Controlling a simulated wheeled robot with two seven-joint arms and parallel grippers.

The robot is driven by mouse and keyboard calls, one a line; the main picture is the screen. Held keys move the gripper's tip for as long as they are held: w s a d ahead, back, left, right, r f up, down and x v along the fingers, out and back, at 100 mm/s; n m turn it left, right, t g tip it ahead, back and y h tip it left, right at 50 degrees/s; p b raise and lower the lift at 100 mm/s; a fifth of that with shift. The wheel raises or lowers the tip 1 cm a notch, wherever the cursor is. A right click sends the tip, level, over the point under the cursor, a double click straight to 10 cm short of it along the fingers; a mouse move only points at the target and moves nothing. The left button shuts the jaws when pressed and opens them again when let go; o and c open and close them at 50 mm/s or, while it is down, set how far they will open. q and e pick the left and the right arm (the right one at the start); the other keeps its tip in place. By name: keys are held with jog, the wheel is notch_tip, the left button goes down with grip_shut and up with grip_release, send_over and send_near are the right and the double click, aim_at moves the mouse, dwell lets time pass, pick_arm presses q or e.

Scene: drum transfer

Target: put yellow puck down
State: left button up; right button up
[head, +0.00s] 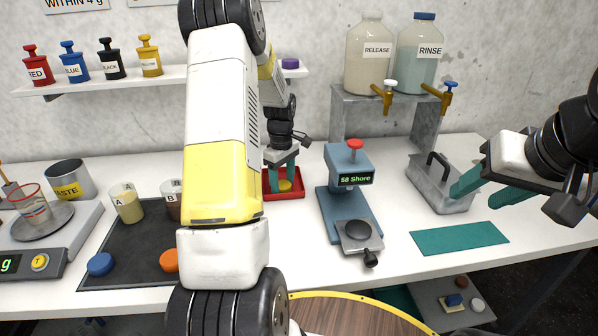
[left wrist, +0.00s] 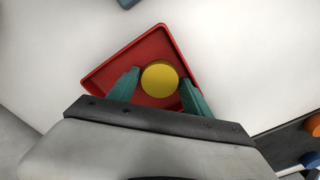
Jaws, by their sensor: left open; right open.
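The yellow puck (left wrist: 159,78) lies in a red tray (left wrist: 109,72) in the left wrist view. My left gripper (left wrist: 159,92) is open, with one teal finger on each side of the puck. A gap shows between the puck and the left finger; the right finger is close to its edge, and I cannot tell if it touches. In the head view the puck (head: 284,186) shows low between the fingers of my left gripper (head: 283,172), over the red tray (head: 297,192). My arm hides part of the tray there. My right gripper (head: 482,187) is open and empty near the metal bin.
A blue hardness tester (head: 347,190) reading "58 Shore" stands right of the red tray. A metal bin (head: 455,203) and teal mat (head: 458,238) are further right. A dark mat (head: 125,245) with cups and blue and orange pucks is left. A shelf (head: 120,82) holds stampers.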

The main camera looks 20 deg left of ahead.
pick_arm(q)
notch_tip(320, 180, up, 11)
notch_tip(320, 180, up, 8)
jog(key=m+t, duration=0.1)
jog(key=m, duration=0.2)
send_over(283, 185)
jog(key=s+d, duration=0.4)
jog(key=s+d+r+m+t, duration=0.1)
jog(key=s+d+r+m, duration=0.1)
jog(key=s, duration=0.5)
jog(key=s+d+r+m+t+h, duration=0.1)
jog(key=s+d+r+m+t, duration=0.1)
jog(key=s+d+m, duration=0.3)
jog(key=s+d+r+m+t+h, duration=0.1)
jog(key=s+d+r+m+t, duration=0.1)
jog(key=s, duration=0.8)
jog(key=d+m, duration=0.1)
jog(key=m, duration=0.1)
jog(key=shift+d+m, duration=0.35)
jog(key=shift+m, duration=0.05)
